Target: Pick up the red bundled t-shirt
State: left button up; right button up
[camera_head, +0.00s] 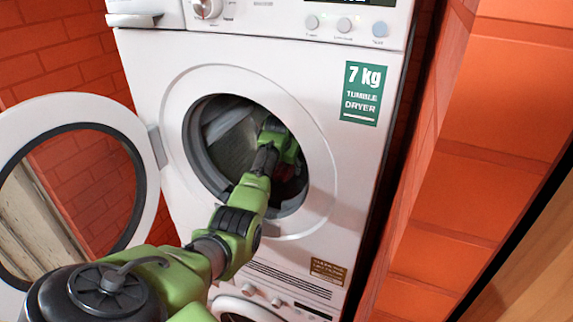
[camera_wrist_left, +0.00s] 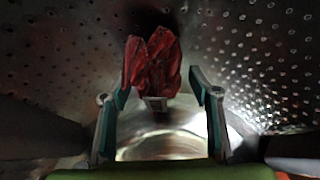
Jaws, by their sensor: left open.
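The red bundled t-shirt (camera_wrist_left: 153,65) lies inside the dryer drum. In the left wrist view it is ahead of my left gripper (camera_wrist_left: 160,90), roughly centred beyond the gap between the two fingers. The fingers are spread open and do not appear to touch the shirt. In the head view my left gripper (camera_head: 285,150) is inside the round dryer opening. Only a small dark red patch (camera_head: 284,172) shows below it there, and the arm hides most of the opening's lower part. My right gripper is not in view.
The white tumble dryer (camera_head: 345,150) has its round door (camera_head: 150,190) swung open to the left. The perforated metal drum wall (camera_wrist_left: 260,50) surrounds my left gripper closely. An orange brick wall (camera_head: 480,180) stands at the right. Another appliance (camera_head: 285,300) sits below the dryer.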

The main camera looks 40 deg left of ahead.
pick_arm(q)
jog(key=shift+w+a+f, duration=0.1)
jog(key=shift+f, duration=0.2)
jog(key=c, duration=0.9)
jog(key=shift+c, duration=0.4)
jog(key=shift+r, duration=0.2)
